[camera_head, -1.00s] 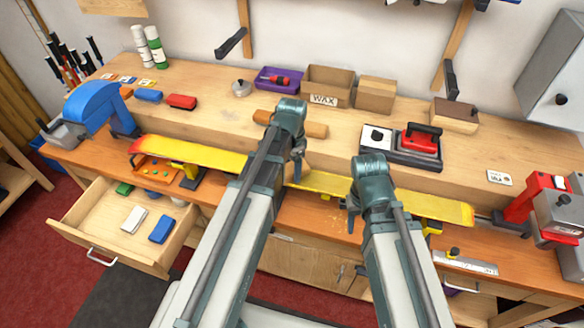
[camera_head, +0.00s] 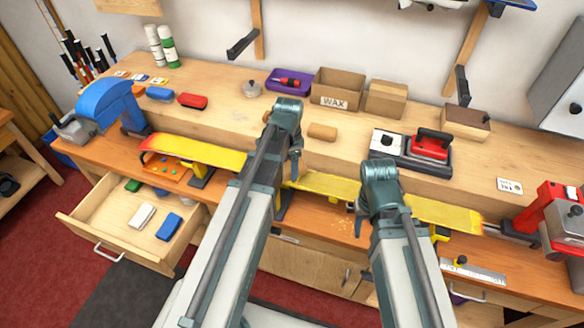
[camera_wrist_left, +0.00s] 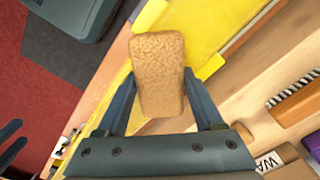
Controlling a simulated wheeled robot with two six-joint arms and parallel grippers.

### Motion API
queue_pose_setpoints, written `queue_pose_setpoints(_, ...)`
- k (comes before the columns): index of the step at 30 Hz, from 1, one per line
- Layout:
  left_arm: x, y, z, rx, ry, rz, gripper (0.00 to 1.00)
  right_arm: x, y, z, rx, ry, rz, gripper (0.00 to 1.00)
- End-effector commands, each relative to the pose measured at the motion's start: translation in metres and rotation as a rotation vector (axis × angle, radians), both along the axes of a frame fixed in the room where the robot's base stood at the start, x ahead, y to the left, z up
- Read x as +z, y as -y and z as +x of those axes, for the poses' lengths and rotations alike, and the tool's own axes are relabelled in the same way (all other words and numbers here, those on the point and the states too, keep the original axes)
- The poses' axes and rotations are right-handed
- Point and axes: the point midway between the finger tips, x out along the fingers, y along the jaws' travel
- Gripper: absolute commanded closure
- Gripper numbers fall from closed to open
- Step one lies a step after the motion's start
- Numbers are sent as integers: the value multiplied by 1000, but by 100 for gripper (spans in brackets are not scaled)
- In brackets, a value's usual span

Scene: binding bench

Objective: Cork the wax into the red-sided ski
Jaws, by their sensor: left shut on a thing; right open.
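The yellow ski (camera_head: 205,152) lies across the bench front, with a red edge along its left end. Its middle passes behind my arms. My left gripper (camera_head: 294,168) is over the middle of the ski. In the left wrist view it is shut on a brown cork block (camera_wrist_left: 158,70), with a finger on each side. The yellow ski surface (camera_wrist_left: 215,22) shows behind the block there; I cannot tell whether they touch. In the head view the held block is hidden by my arm. My right gripper (camera_head: 358,222) is open and empty by the ski's front edge.
Another tan block (camera_head: 322,132) lies on the raised shelf behind the ski. A WAX box (camera_head: 337,92), purple tray (camera_head: 290,82) and red iron (camera_head: 430,145) stand further back. A blue vise (camera_head: 105,100) is left, a red one (camera_head: 555,215) right. An open drawer (camera_head: 110,225) juts out front left.

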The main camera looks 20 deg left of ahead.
Motion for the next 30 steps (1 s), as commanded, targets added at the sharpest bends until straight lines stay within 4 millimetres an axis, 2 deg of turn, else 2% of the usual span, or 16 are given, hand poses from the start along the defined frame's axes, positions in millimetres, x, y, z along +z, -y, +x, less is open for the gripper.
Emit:
queue_pose_setpoints(12, -3, -30, 1, 3, 0, 0, 76, -3, 0, 0, 0, 0, 0, 50)
queue_pose_setpoints(23, -3, -38, 1, 2, 0, 1, 76, -3, 0, 0, 0, 0, 0, 50)
queue_pose_setpoints(30, -2, -56, 2, 3, 0, 1, 76, -2, 0, 0, 0, 0, 0, 50)
